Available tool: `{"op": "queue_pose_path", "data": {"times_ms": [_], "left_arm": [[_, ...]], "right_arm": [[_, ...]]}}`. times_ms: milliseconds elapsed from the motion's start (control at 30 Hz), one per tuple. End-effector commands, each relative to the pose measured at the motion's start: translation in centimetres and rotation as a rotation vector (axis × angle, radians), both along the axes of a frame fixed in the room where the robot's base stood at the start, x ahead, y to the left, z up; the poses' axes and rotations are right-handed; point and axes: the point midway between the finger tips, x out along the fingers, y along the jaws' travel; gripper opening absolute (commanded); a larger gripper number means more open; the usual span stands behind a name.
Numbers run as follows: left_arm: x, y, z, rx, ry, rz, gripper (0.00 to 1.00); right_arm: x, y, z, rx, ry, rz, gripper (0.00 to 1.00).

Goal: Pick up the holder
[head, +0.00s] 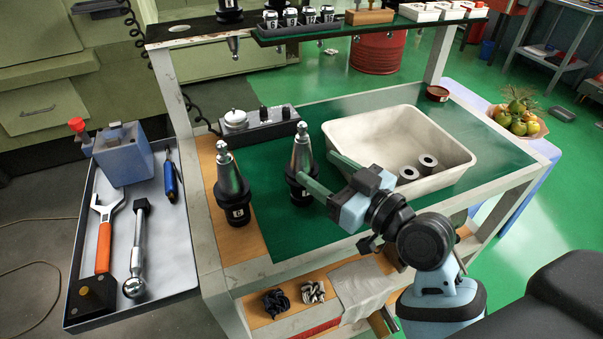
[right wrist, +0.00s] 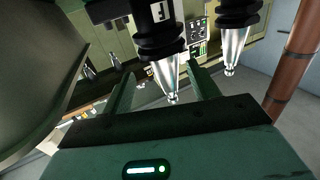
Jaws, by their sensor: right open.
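Two tool holders with silver cones and black flanged bases stand upright on the cart. One holder (head: 301,158) is on the green top; the other holder (head: 231,182) is to its left on the wooden strip. My right gripper (head: 314,165) is open, its two green fingers reaching toward the right-hand holder's cone. In the right wrist view, a holder marked F (right wrist: 160,40) appears cone down between the open fingers (right wrist: 160,75); contact is not clear. The second holder (right wrist: 235,40) is beside it, outside the fingers. My left gripper is not in view.
A cream bin (head: 445,140) with two grey rings stands right of the holders, under my right gripper's side. A dial device (head: 258,122) is behind them. A side tray (head: 185,255) holds a wrench and other tools. An overhead shelf (head: 200,33) carries more holders.

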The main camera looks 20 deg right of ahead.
Motion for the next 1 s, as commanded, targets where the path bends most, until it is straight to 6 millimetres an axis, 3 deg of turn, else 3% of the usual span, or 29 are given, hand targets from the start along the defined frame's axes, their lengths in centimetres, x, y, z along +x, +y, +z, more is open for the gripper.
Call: {"op": "queue_pose_path", "data": {"times_ms": [167, 500, 800, 1000], "left_arm": [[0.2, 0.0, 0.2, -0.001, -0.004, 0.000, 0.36], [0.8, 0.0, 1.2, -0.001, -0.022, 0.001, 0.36], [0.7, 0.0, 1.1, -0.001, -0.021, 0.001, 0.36], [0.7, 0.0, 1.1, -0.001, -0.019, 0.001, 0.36]], "right_arm": [[0.5, 0.4, 0.1, 0.003, 0.000, 0.000, 0.60], [4.0, 2.6, 0.5, 0.002, 0.000, 0.000, 0.60], [4.4, 2.8, 0.4, 0.000, 0.001, 0.000, 0.60], [4.4, 2.8, 0.4, 0.000, 0.001, 0.000, 0.37]]}}
